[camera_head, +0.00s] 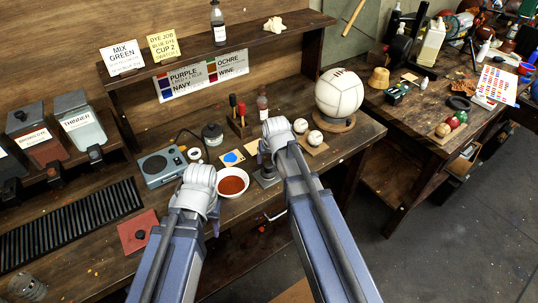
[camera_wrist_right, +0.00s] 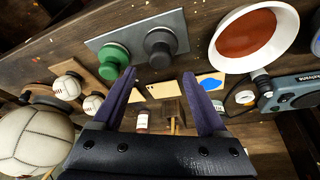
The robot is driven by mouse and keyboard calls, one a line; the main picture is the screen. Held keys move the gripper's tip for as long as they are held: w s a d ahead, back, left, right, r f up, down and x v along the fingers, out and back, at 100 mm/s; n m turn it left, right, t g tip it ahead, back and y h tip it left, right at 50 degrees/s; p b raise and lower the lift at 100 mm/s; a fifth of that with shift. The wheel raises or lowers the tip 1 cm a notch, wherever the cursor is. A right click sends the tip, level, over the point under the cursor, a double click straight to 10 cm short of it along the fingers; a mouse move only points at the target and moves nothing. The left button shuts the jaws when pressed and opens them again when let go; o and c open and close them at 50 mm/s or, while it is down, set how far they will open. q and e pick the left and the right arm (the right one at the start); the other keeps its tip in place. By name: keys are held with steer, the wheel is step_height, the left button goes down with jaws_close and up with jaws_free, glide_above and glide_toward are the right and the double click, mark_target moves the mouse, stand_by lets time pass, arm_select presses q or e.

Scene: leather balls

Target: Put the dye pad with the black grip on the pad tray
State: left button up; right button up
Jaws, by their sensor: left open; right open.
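The grey pad tray (camera_wrist_right: 110,42) lies on the bench in the right wrist view. A dye pad with a black grip (camera_wrist_right: 160,48) stands on its right part, beside one with a green grip (camera_wrist_right: 113,58). My right gripper (camera_wrist_right: 159,76) is open, with its fingers apart and nothing between them, pointing toward the black grip. In the head view the right arm's wrist (camera_head: 275,132) hides most of the tray (camera_head: 264,180). My left gripper (camera_head: 203,190) is above the bench, left of the bowl; its fingers are mostly hidden behind its wrist.
A white bowl of red-brown dye (camera_head: 232,182) stands close to the tray. A blue-grey device (camera_head: 162,167) is left of it. A red square (camera_head: 138,230) with a small dark knob lies at the front left. A large white ball (camera_head: 339,93) stands at the right.

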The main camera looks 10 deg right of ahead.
steer(key=p+v, duration=0.4)
steer(key=v, duration=0.1)
steer(key=s+a+n+g, duration=0.2)
steer(key=s+a, duration=0.3)
steer(key=s, duration=0.4)
steer(key=s+a+f+n+g+h, duration=0.1)
steer(key=s+a+n+g, duration=0.1)
steer(key=s+a, duration=0.4)
steer(key=s+g, duration=0.1)
steer(key=s, duration=0.3)
steer(key=shift+a+f+n, duration=0.25)
steer(key=shift+n, duration=0.05)
